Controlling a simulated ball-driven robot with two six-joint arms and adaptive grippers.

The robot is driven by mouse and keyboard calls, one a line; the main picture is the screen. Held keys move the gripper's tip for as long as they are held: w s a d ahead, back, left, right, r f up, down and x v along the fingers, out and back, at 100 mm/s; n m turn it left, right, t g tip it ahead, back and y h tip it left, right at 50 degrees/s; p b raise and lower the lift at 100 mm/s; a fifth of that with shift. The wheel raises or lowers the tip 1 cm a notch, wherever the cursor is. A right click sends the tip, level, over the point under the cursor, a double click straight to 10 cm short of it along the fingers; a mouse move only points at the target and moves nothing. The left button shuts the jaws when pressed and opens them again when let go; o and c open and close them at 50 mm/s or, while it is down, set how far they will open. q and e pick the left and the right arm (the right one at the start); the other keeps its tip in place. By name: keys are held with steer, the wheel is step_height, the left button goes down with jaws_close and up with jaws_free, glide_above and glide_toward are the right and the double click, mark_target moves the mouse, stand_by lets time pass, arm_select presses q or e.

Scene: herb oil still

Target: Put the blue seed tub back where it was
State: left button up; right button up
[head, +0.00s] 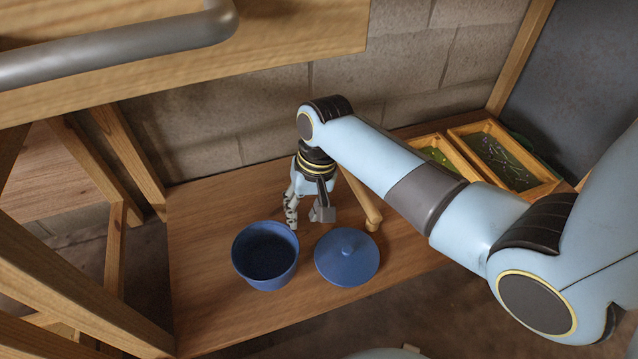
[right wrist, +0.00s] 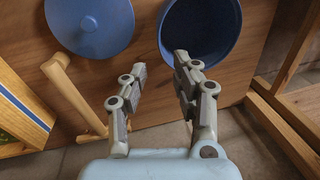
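The blue seed tub (head: 266,277) stands upright and uncovered on a wooden table (head: 215,320); its inside is dark. Its round blue lid (head: 347,265) with a knob lies flat on the table just to its right, apart from it. My right gripper (head: 307,215) is open and empty, above the table behind the tub and lid. In the right wrist view the tub (right wrist: 168,35) is beyond the right finger and the lid (right wrist: 105,38) is at the upper left. The fingers look apart from both. My left gripper is not in view.
A wooden handle-like piece (head: 361,198) is just right of my gripper. Two wooden trays (head: 505,160) with small contents are at the back right. A wooden beam with a grey bar (head: 120,52) crosses the upper left; wooden frame posts stand left. The table's front left is clear.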

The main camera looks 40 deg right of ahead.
steer(key=s+d+r+n+t+h, duration=0.1)
steer(key=s+d+r+n+t, duration=0.15)
steer(key=s, duration=1.05)
steer(key=s+r+n+t, duration=0.3)
steer(key=s+r, duration=0.3)
steer(key=r, duration=0.2)
steer(key=shift+d+r+t+h, duration=0.3)
steer(key=shift+r+t+h, duration=0.1)
steer(key=shift+t, duration=0.05)
steer(key=shift+f, duration=0.1)
